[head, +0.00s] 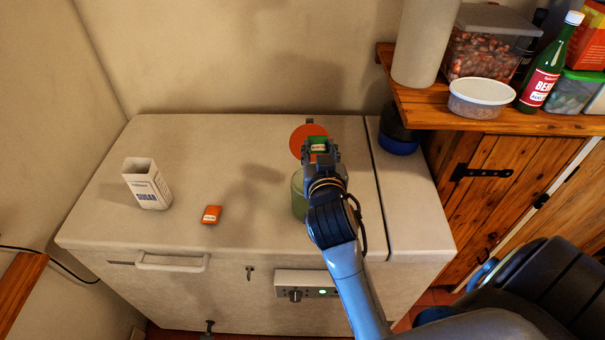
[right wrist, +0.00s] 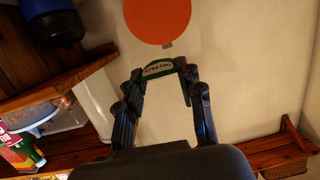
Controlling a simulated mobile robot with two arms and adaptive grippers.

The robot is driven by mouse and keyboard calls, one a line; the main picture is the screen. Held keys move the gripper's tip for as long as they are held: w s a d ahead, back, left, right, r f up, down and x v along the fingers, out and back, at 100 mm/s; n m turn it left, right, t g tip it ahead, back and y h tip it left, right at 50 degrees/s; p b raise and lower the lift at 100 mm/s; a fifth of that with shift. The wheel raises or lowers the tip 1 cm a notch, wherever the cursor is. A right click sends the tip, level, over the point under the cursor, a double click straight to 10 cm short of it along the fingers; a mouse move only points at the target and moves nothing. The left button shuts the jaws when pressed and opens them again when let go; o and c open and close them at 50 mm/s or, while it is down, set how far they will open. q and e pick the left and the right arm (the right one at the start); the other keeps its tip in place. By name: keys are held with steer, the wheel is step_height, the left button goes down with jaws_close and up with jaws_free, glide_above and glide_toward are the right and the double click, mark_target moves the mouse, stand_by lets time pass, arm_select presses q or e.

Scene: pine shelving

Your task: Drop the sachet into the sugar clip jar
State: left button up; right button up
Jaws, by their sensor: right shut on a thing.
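My right gripper (head: 319,152) is shut on a small green sachet (head: 317,139) with a white label. The right wrist view shows the sachet (right wrist: 159,67) pinched between the fingertips. In the head view, the greenish glass clip jar (head: 298,200) stands on the pale chest, largely hidden behind my right gripper and wrist. Its round orange lid (head: 299,135) stands open at the back and also shows in the right wrist view (right wrist: 160,20). The gripper is held above the jar, and any label on the jar is hidden. My left gripper is not in view.
The pale chest top (head: 250,130) also carries a white sugar carton (head: 148,185) and an orange sachet (head: 211,214), both left of the jar. A dark blue object (head: 398,140) stands at the back right. A wooden shelf (head: 430,112) with containers and a green bottle (head: 548,65) overhangs the right.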

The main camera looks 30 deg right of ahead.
steer(key=shift+d+r, duration=0.1)
steer(key=shift+d, duration=0.15)
steer(key=shift+f+b, duration=0.3)
steer(key=shift+b, duration=0.15)
step_height(320, 180, down, 5)
steer(key=b, duration=0.5)
steer(key=shift+d+f, duration=0.1)
steer(key=shift+f, duration=0.1)
steer(key=o, duration=0.9)
step_height(320, 180, up, 10)
steer(key=shift+r, duration=0.1)
